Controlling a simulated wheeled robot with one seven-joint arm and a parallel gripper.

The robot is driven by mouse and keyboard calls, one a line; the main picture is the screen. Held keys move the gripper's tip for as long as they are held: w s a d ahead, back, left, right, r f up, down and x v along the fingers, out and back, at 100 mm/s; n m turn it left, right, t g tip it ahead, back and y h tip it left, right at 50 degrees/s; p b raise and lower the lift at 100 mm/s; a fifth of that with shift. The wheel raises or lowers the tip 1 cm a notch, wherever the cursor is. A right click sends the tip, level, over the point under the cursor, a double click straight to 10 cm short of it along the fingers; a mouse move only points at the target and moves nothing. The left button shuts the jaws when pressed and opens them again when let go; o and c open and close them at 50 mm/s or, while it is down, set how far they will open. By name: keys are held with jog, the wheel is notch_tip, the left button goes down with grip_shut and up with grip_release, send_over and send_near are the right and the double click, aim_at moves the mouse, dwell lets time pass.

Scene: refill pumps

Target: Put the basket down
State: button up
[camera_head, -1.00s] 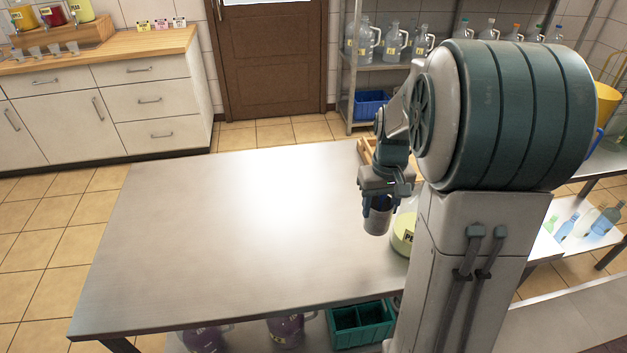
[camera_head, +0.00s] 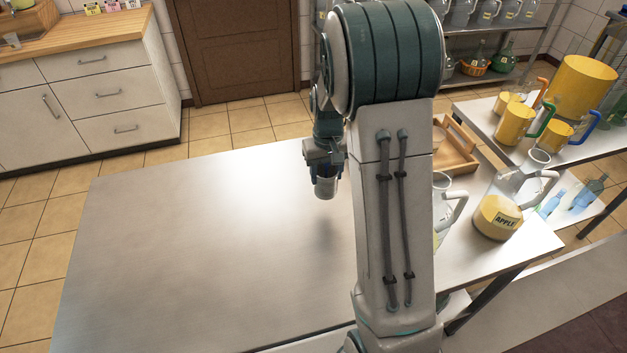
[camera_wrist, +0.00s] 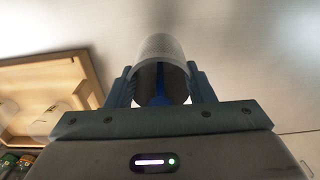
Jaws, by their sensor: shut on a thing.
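The basket (camera_head: 326,188) is a small grey mesh cylinder. My gripper (camera_head: 324,172) is shut on it and holds it, roughly upright, over the far part of the steel table (camera_head: 210,240). I cannot tell from the head view whether its bottom touches the table. In the wrist view the basket (camera_wrist: 160,50) sits between the two dark fingers of my gripper (camera_wrist: 162,86), with the steel surface behind it. My arm hides part of the table to the right of the basket.
A wooden tray (camera_head: 458,152) lies on the table right of my arm; it also shows in the wrist view (camera_wrist: 45,70). An APPLE jug (camera_head: 497,216) and a partly hidden pitcher (camera_head: 447,208) stand nearby. The table's left half is clear. Yellow jugs (camera_head: 515,122) stand on a side table.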

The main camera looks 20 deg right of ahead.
jog(key=shift+w+a+f+p, duration=0.3)
jog(key=shift+w+f, duration=0.25)
jog(key=shift+f, duration=0.5)
jog(key=shift+w+a+f+p, duration=0.25)
jog(key=shift+w+a+f, duration=0.2)
jog(key=shift+f, duration=0.65)
jog(key=shift+w+a+f+p, duration=0.3)
jog(key=shift+w+f, duration=0.3)
jog(key=shift+f, duration=0.45)
jog(key=shift+f, duration=0.1)
jog(key=o, duration=1)
